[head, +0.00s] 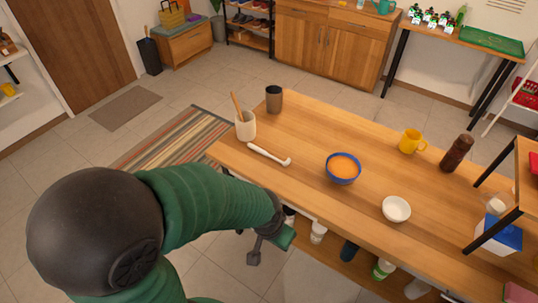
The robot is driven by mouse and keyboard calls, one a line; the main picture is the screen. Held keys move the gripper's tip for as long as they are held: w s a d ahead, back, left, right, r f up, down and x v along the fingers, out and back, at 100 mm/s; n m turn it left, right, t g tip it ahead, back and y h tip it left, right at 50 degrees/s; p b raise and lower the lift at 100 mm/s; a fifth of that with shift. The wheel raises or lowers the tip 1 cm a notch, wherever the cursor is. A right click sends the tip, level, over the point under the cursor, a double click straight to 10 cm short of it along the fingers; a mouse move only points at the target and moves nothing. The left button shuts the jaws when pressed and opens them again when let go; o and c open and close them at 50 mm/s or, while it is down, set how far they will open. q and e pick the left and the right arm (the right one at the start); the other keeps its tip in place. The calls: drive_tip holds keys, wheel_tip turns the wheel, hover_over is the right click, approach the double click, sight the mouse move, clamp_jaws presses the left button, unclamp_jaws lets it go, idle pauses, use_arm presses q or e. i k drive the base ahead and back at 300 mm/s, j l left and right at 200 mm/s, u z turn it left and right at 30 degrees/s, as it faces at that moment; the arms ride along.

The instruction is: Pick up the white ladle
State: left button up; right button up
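The white ladle (268,154) lies on the wooden table near its left front edge, its handle pointing up-left and its small head at the lower right. Nothing holds it. My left gripper (267,249) is at the end of the green arm, below the ladle in the picture and off the table's front edge. It is apart from the ladle; whether its fingers are open is too small to tell. My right gripper is not in view.
A white crock with a wooden utensil (246,126) and a dark cup (274,99) stand beyond the ladle. A blue bowl (343,168), white bowl (397,209), yellow mug (412,141) and brown grinder (457,153) are to the right. Bottles (318,232) stand under the tabletop.

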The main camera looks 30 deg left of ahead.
sight(252, 146)
drive_tip(key=j+z, duration=0.15)
drive_tip(key=z, duration=0.55)
drive_tip(key=j+z, duration=0.25)
drive_tip(key=j, duration=0.25)
drive_tip(key=j+z, duration=0.2)
drive_tip(key=j, duration=0.3)
drive_tip(key=k+j+z, duration=0.25)
drive_tip(key=j, duration=0.25)
drive_tip(key=j+z, duration=0.2)
drive_tip(key=j, duration=0.3)
drive_tip(key=k+j, duration=0.1)
drive_tip(key=j, duration=0.25)
drive_tip(key=k+j, duration=0.1)
drive_tip(key=j, duration=0.2)
drive_tip(key=k+j, duration=0.1)
drive_tip(key=j, duration=0.25)
drive_tip(key=z, duration=0.05)
